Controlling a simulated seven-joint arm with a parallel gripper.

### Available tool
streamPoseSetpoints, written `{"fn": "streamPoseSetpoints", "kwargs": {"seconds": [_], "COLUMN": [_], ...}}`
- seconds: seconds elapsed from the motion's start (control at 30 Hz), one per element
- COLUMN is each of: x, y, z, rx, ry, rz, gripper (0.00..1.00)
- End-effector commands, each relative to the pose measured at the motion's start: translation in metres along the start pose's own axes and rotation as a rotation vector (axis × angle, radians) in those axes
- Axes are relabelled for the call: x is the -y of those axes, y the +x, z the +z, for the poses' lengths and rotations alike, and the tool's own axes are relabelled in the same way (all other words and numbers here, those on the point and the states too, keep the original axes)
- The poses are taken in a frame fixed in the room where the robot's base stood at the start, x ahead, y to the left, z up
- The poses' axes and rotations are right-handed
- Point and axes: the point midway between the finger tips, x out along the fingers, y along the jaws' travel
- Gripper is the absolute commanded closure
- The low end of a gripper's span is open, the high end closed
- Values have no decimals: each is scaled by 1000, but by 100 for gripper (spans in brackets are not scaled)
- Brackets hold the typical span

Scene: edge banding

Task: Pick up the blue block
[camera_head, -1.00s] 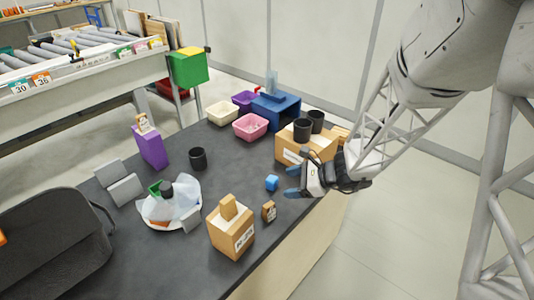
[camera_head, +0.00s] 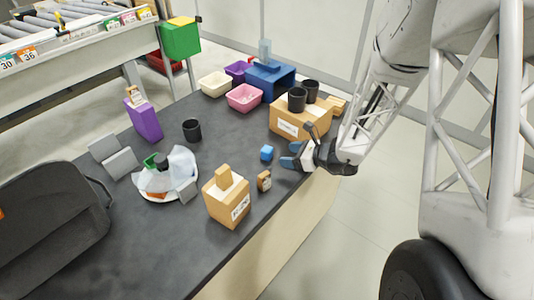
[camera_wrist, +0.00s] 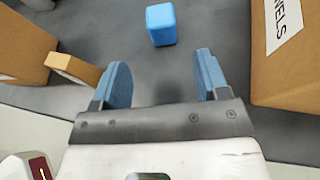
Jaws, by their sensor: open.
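The blue block (camera_head: 267,153) is a small cube lying on the dark table top, just left of my gripper in the head view. My gripper (camera_head: 290,155) is open and empty, with its blue fingers pointing toward the block. In the wrist view the blue block (camera_wrist: 161,24) lies ahead of and between the two spread fingers of my gripper (camera_wrist: 164,75), apart from both. Nothing hides the block.
A large cardboard box (camera_head: 300,122) with black cups on top stands behind my gripper. A small brown block (camera_head: 264,181) and a cardboard box (camera_head: 226,197) stand in front of the blue block. Dark table surface (camera_head: 220,140) left of it is clear.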

Motion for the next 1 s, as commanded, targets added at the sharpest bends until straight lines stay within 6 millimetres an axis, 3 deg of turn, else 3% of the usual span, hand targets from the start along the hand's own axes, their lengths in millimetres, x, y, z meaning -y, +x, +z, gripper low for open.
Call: {"fn": "streamPoseSetpoints", "kwargs": {"seconds": [0.3, 0.77, 1.0], "x": [0, 0, 2], "y": [20, 24, 42], "z": [0, 0, 0], "rx": [-1, -1, -1], "ry": [0, -1, 0], "rz": [1, 1, 2], "gripper": [32, 32, 32]}}
